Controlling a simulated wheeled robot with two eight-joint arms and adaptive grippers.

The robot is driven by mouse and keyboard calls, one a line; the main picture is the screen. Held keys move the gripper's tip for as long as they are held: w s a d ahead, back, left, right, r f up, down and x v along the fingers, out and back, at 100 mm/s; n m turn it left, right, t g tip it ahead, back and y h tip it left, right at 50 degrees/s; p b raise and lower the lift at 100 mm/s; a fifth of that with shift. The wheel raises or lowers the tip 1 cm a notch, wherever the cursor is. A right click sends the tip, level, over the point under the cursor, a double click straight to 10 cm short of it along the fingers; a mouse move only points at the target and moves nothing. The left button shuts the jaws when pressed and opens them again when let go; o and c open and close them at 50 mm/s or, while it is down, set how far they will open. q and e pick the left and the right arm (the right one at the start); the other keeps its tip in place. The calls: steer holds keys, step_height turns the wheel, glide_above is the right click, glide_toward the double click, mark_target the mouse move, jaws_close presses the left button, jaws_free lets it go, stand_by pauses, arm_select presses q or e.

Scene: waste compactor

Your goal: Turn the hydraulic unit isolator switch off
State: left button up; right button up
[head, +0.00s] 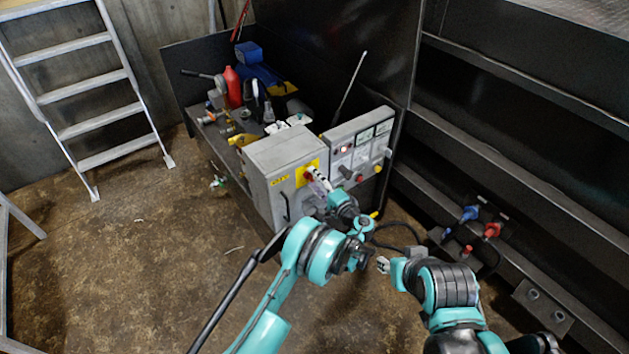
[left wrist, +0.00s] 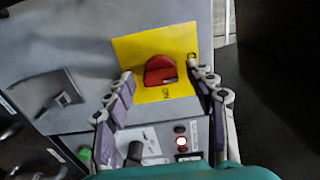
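The isolator switch (left wrist: 160,71) is a red rotary knob on a yellow plate (left wrist: 128,52) on the grey cabinet, seen in the left wrist view. In the head view the yellow plate (head: 301,175) shows on the cabinet front, with the knob mostly hidden by my gripper. My left gripper (left wrist: 160,74) is open in front of the plate, one finger on each side of the knob, with nothing held between them. It also shows in the head view (head: 317,177). My right gripper (head: 384,265) is low at the centre right, away from the cabinet; its finger opening is unclear.
Beside the switch cabinet (head: 284,153) is a control panel (head: 360,140) with a lit red lamp (left wrist: 180,129) and a green button (left wrist: 85,155). A bench with a red bottle (head: 233,87) and tools stands behind. Blue and red connectors are at right.

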arm_select(q)
steer(key=v, duration=0.7)
steer(key=shift+s+d, duration=0.2)
